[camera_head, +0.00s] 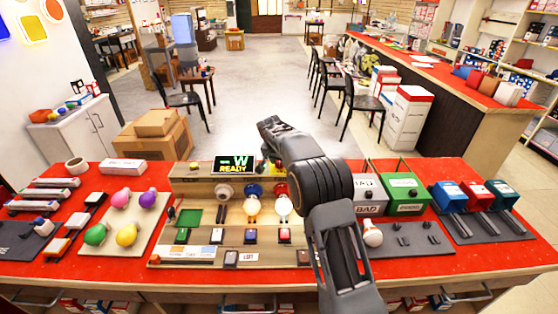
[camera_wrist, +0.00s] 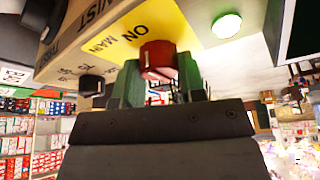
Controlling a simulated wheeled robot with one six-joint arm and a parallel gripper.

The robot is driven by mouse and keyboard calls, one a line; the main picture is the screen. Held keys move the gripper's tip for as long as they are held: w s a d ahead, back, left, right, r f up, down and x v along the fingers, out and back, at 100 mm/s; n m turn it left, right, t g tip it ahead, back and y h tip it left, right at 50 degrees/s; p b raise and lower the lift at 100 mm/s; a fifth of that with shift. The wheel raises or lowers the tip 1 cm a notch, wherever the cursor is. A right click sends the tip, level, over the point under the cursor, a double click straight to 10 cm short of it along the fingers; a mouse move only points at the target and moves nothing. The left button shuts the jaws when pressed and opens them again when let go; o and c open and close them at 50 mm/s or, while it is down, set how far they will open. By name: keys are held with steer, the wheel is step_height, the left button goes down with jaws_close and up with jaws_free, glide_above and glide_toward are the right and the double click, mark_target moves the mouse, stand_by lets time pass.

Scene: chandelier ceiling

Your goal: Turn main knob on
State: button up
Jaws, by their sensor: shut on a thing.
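The knob's exact turn angle is hard to tell. In the head view my arm reaches over the tester panel (camera_head: 237,245), and my wrist hides the knob and the fingertips.
A black knob (camera_wrist: 92,84) is left of the main knob; a green light (camera_wrist: 227,25) glows at right. The display (camera_head: 234,165) reads "READY". Sockets with bulbs (camera_head: 253,207), loose coloured bulbs (camera_head: 127,234) and grey and green boxes (camera_head: 404,194) crowd the red bench.

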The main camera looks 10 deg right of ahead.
stand_by(0.3)
steer(key=o, duration=0.9)
steer(key=v, duration=1.4)
steer(key=shift+f, duration=0.1)
